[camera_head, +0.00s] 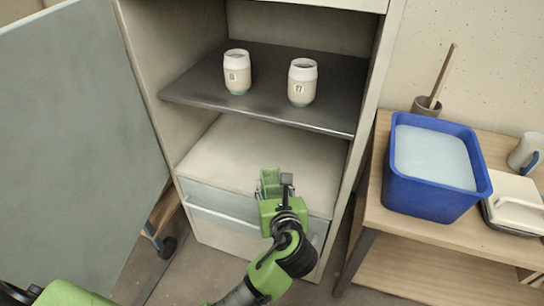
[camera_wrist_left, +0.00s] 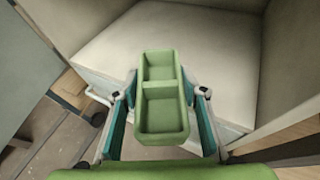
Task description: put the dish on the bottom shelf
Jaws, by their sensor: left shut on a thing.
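The dish (camera_wrist_left: 162,109) is green, long and split into two compartments by a divider. My left gripper (camera_wrist_left: 160,112) is shut on it, with a finger along each long side. In the head view the gripper (camera_head: 274,187) is in front of the cabinet's bottom shelf, and the dish (camera_head: 270,177) shows only in part behind it. The bottom shelf (camera_head: 240,148) is a pale, bare surface. It also shows in the left wrist view (camera_wrist_left: 200,40), beyond the dish. The dish's far end overlaps the shelf in view; I cannot tell its height above it. My right gripper is not in view.
Two white-and-beige cups (camera_head: 237,72) (camera_head: 302,82) stand on the dark shelf (camera_head: 200,90) above. An open grey door (camera_head: 80,140) is on the left. A drawer (camera_head: 210,200) is below the bottom shelf. A blue bucket (camera_head: 430,190) stands on a wooden table at right.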

